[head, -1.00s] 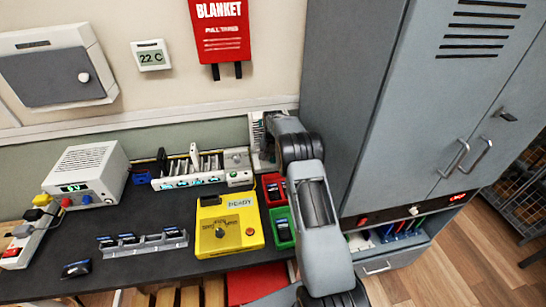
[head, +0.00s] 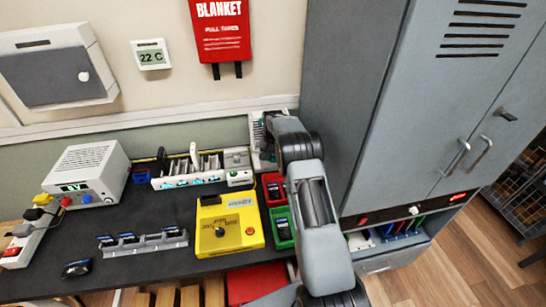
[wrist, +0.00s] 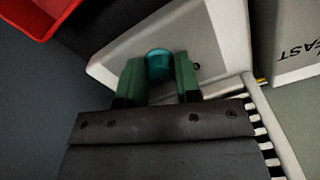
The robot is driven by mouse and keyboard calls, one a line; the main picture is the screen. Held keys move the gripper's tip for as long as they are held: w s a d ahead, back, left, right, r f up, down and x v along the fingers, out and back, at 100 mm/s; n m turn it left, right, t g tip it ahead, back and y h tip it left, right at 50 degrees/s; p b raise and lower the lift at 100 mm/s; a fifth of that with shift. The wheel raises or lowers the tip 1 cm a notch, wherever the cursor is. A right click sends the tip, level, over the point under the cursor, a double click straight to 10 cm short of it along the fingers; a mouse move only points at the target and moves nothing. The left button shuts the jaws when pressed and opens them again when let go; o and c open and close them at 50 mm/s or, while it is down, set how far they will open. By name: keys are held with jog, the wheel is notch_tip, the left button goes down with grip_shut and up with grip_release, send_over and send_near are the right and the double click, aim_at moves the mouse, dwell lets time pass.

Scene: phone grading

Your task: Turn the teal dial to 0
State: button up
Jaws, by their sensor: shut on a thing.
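The teal dial (wrist: 159,64) is a round knob on a pale panel (wrist: 215,35), seen in the wrist view. My gripper (wrist: 158,78) has its two green fingers on either side of the dial and is shut on it. A small dark mark shows on the panel just right of the dial. In the head view the pale unit (head: 257,150) stands at the back right of the bench, mostly behind my arm. The dial and my fingertips are hidden there, and I cannot read the dial's setting.
A red tray (head: 273,178) and a green tray (head: 273,213) lie in front of the unit, close to my arm. A yellow box (head: 205,243) is left of them. The grey cabinet (head: 345,90) rises close on the right.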

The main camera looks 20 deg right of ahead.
aim_at(273, 157)
jog(key=n+b, duration=0.1)
jog(key=n, duration=0.2)
jog(key=shift+n, duration=0.4)
jog(key=n+b, duration=0.1)
jog(key=n, duration=0.3)
jog(key=shift+n, duration=0.6)
jog(key=o, duration=0.9)
jog(key=shift+r, duration=0.1)
notch_tip(273, 157, up, 14)
jog(key=shift+f, duration=0.15)
